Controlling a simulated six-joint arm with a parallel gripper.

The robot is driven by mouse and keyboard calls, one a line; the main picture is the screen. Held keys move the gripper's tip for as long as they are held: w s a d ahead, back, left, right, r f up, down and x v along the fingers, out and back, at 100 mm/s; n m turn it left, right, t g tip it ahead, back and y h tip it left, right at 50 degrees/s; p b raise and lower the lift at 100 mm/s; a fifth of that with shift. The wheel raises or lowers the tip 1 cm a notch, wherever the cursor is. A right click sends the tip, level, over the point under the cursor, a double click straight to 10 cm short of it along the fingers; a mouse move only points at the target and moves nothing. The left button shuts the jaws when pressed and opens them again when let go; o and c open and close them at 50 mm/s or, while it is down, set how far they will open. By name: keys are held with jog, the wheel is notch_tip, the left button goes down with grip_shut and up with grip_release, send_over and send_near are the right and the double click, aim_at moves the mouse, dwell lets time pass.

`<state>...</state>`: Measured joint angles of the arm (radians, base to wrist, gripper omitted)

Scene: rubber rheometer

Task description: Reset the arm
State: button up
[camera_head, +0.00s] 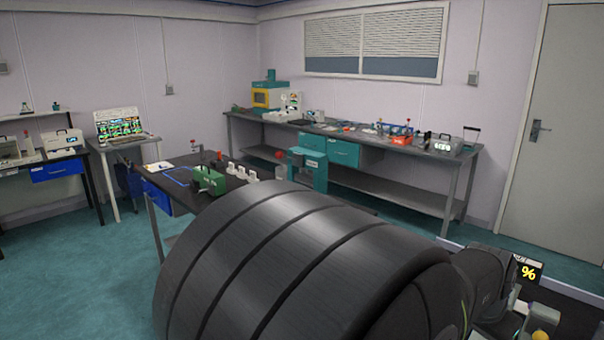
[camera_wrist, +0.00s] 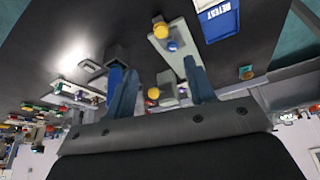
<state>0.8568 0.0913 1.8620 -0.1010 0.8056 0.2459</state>
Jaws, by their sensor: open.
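My gripper (camera_wrist: 160,68) shows in the wrist view as two blue fingers spread apart on a dark grey mount. They are open, with no object visibly held between them. A grey block with a yellow knob (camera_wrist: 166,90) appears between and beyond the fingers; I cannot tell how far it is from them. The head view does not show my gripper. A large dark ribbed part of my own arm fills its lower middle and hides part of the room.
In the wrist view, a blue tray marked RETEST (camera_wrist: 219,20) lies beside a pale plate with yellow knobs (camera_wrist: 176,44) on a dark surface. In the head view, a black bench with a green device (camera_head: 208,181) stands centre-left, and a long bench (camera_head: 345,176) lines the back wall. Teal floor is open at left.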

jog(key=x, duration=1.6)
jog(key=shift+s+f, duration=0.1)
jog(key=w+d, duration=0.8)
jog(key=shift+w, duration=0.1)
jog(key=v, duration=1.3)
dwell(0.8)
